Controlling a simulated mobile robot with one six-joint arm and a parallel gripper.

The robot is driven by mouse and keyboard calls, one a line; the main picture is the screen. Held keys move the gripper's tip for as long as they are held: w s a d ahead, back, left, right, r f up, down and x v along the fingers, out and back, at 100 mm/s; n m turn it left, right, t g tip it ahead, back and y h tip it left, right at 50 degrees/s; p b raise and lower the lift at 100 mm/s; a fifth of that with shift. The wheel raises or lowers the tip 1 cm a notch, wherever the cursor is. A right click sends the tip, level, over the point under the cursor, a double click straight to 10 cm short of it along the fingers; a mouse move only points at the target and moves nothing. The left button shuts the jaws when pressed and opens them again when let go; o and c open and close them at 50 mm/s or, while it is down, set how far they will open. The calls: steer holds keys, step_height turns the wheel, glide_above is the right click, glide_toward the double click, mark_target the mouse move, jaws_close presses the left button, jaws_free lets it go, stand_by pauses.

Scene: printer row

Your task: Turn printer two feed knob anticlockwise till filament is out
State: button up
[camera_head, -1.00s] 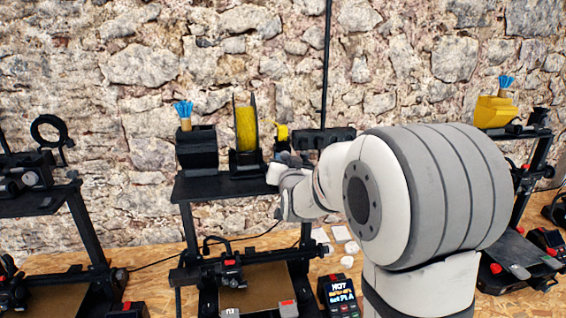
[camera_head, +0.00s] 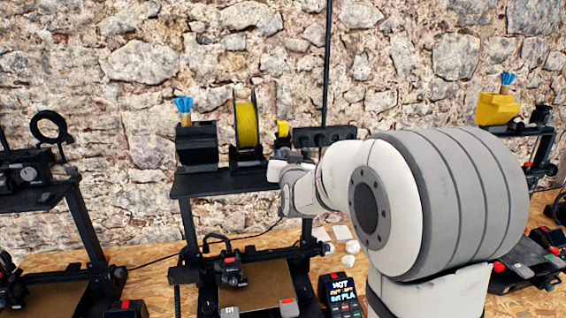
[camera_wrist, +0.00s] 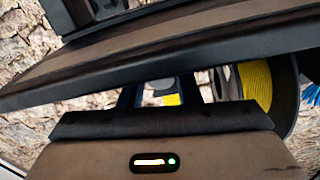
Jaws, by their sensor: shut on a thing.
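Printer two (camera_head: 240,183) is the black-framed machine in the middle of the head view. A yellow filament spool (camera_head: 246,124) stands on its top shelf and also shows at the right of the wrist view (camera_wrist: 258,84). A small yellow part (camera_head: 283,129) sits just right of the spool. My gripper (camera_wrist: 160,90) reaches to the shelf's right end, its two dark fingers closed around a small grey-blue part with yellow showing beside it. I take this part for the feed knob, but its outline is mostly hidden. My forearm hides the shelf's right end in the head view.
A lit display (camera_head: 343,293) shows HOT and PLA. A black box with blue bristles (camera_head: 183,105) stands left of the spool. Other printers stand to the left (camera_head: 40,195) and right (camera_head: 540,150). White scraps (camera_head: 342,233) lie on the wooden bench.

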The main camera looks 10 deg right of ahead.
steer(key=n+b, duration=0.2)
steer(key=b, duration=0.1)
steer(key=shift+f, duration=0.15)
steer(key=n+b, duration=0.3)
steer(key=shift+r, duration=0.3)
steer(key=o, duration=1)
steer(key=shift+c, duration=0.2)
steer(key=shift+s, duration=0.1)
steer(key=s+b, duration=0.2)
steer(key=s, duration=0.5)
steer(key=shift+s+a+f, duration=0.15)
steer(key=shift+s+f, duration=0.1)
steer(key=shift+s, duration=0.05)
